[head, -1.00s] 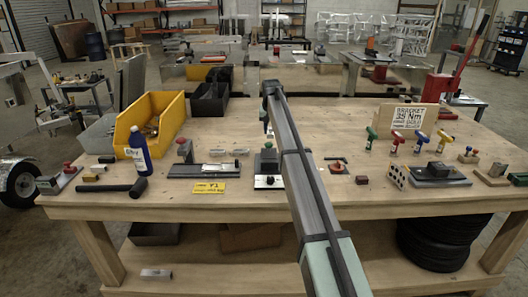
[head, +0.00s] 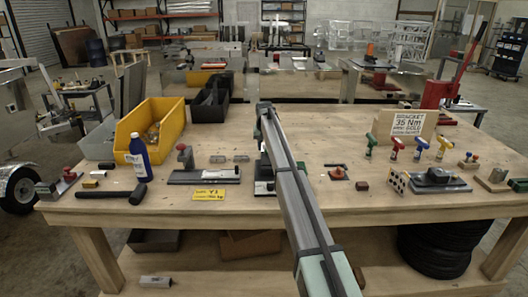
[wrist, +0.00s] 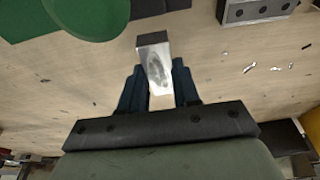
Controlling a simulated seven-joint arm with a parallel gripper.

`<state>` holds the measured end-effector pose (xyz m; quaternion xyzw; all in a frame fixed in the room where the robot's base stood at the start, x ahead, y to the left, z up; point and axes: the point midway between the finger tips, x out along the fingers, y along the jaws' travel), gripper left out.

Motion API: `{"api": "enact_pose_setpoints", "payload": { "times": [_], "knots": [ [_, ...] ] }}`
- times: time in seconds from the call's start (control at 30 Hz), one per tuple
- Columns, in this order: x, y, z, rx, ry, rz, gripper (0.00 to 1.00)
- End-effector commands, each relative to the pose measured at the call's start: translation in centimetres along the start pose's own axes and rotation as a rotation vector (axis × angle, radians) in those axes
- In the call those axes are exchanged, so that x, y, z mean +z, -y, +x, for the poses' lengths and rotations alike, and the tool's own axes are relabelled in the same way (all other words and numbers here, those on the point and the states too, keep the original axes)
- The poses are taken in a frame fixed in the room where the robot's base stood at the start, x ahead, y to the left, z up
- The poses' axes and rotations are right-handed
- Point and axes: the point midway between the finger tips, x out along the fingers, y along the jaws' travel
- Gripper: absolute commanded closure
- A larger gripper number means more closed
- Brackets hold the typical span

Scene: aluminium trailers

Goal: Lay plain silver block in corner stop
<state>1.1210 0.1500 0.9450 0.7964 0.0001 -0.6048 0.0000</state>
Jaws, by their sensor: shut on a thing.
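The plain silver block (wrist: 156,62) is between the two dark blue fingers of my gripper (wrist: 160,90) in the wrist view. My gripper is shut on it, and the block sticks out past the fingertips over the wooden bench top. In the head view my arm hides the gripper and the held block. A grey bar with round holes (wrist: 256,10) lies at the wrist view's top right, apart from the block. I cannot tell whether it is part of the corner stop. A dark fixture (head: 263,187) is partly hidden behind my arm in the head view.
A green round thing (wrist: 97,14) is close at the wrist view's top left. Several coloured-handled tools (head: 395,148) stand at the right.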

Motion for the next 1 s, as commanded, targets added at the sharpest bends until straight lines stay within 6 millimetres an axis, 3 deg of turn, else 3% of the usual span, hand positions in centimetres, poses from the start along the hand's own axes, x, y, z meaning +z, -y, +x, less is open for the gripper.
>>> {"api": "enact_pose_setpoints", "payload": {
  "times": [0.2,0.63,0.67,0.9,1.0],
  "knots": [
    [0.8,0.0,2.5,0.000,0.002,0.000,1.00],
    [0.8,0.0,3.0,0.000,0.000,0.000,1.00],
    [0.8,0.0,3.0,0.000,0.000,0.000,0.66],
    [0.8,0.0,2.9,0.000,0.001,0.000,0.43],
    [0.8,0.0,2.9,0.000,0.001,0.000,0.43]
  ]
}}
